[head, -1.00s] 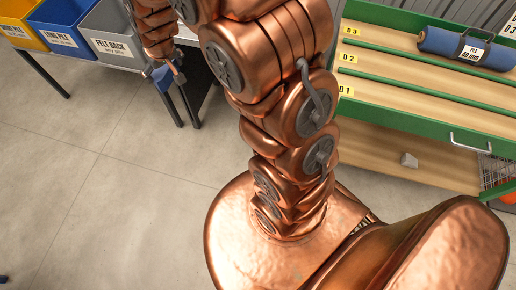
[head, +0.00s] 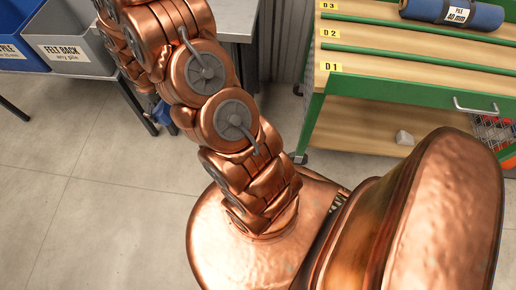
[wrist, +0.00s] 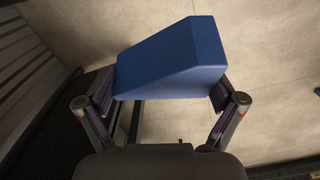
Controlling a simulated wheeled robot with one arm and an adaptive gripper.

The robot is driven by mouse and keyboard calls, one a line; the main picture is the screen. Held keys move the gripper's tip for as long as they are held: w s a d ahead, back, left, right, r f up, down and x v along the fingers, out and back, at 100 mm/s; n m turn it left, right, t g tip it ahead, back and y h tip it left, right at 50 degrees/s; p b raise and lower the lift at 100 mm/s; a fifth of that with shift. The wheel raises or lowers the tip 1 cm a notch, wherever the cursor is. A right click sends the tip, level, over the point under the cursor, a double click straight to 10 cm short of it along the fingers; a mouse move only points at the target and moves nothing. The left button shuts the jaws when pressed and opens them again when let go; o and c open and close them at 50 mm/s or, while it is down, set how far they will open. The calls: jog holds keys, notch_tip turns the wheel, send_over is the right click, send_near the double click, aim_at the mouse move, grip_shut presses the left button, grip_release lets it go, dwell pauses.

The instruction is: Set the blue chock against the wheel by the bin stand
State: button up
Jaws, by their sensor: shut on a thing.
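The blue chock (wrist: 175,60) is a wedge-shaped block. In the wrist view my gripper (wrist: 165,92) is shut on it, with one finger at each side, and pale floor shows behind it. In the head view only a small blue part of the chock (head: 162,113) shows beside my arm, which hides most of my gripper. A small dark caster wheel (head: 299,158) sits under the left front corner of the green rack (head: 312,125). The bin stand (head: 140,112) is at the upper left, left of that wheel. The chock appears apart from the wheel.
A grey felt-back bin (head: 75,48) and a blue bin (head: 22,35) sit on the stand. The floor (head: 110,215) at left is clear.

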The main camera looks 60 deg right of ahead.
jog(key=s+d+f+n+g+h+b, duration=0.15)
jog(key=s+d+f+b, duration=0.3)
jog(key=f, duration=0.45)
jog(key=s+d+f+g+b, duration=0.3)
jog(key=d+f+b, duration=0.15)
jog(key=f, duration=0.45)
jog(key=s+d+f+g+h+b, duration=0.1)
jog(key=s+d+f+g+b, duration=0.2)
jog(key=d+f, duration=0.45)
jog(key=s+d+f+g+h+b, duration=0.1)
jog(key=s+d+f+b, duration=0.3)
jog(key=s+f, duration=0.3)
jog(key=s+d+f+n+g+h+b, duration=0.1)
jog(key=s+d+f+g+b, duration=0.1)
jog(key=s+d+f+b, duration=0.2)
jog(key=s+d+f+g+h+b, duration=0.1)
jog(key=s+d+f+b, duration=0.3)
jog(key=s+f, duration=0.7)
notch_tip(320, 180, down, 5)
jog(key=shift+s+r+n+g+b, duration=0.1)
jog(key=shift+r+n+g+b, duration=0.2)
jog(key=shift+b, duration=1)
jog(key=shift+f+b, duration=1.9)
jog(key=shift+f, duration=1.5)
